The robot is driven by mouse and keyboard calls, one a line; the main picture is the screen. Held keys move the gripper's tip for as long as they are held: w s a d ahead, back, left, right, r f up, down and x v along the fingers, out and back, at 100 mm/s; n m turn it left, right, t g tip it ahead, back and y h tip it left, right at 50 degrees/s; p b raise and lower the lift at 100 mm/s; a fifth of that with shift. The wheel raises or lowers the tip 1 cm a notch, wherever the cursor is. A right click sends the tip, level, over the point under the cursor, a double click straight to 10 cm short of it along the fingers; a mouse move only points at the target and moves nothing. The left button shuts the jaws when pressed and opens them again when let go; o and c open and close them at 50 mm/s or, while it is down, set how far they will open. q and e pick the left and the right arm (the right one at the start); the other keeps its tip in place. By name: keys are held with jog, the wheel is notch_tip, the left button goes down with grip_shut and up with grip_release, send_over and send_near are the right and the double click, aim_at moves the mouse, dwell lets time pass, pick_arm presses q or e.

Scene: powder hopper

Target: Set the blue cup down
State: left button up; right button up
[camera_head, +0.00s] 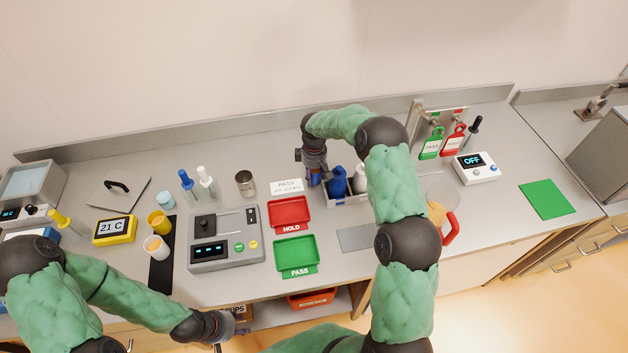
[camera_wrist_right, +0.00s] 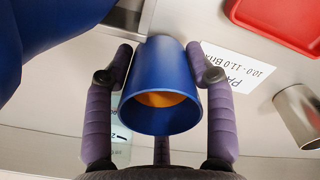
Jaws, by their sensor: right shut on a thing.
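The blue cup (camera_wrist_right: 165,70) is between the fingers of my right gripper (camera_wrist_right: 160,58) in the wrist view, with orange contents inside its mouth. My right gripper is shut on it. In the head view my right gripper (camera_head: 313,167) hangs at the back of the counter, left of the grey bin, and hides most of the cup. I cannot tell whether the cup's base touches the counter. My left gripper (camera_head: 226,329) is low at the counter's front edge, apart from the cup; its finger opening is unclear.
A grey bin (camera_head: 347,202) with blue and white bottles stands right of the cup. A PASS label (camera_head: 286,187), red HOLD tray (camera_head: 290,213) and metal cup (camera_head: 245,181) lie to the left. The green PASS tray (camera_head: 296,253) is nearer the front.

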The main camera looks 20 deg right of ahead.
notch_tip(320, 180, down, 2)
jog(key=shift+w+f+b, duration=0.1)
jog(key=shift+b, duration=0.2)
jog(key=o, duration=1.2)
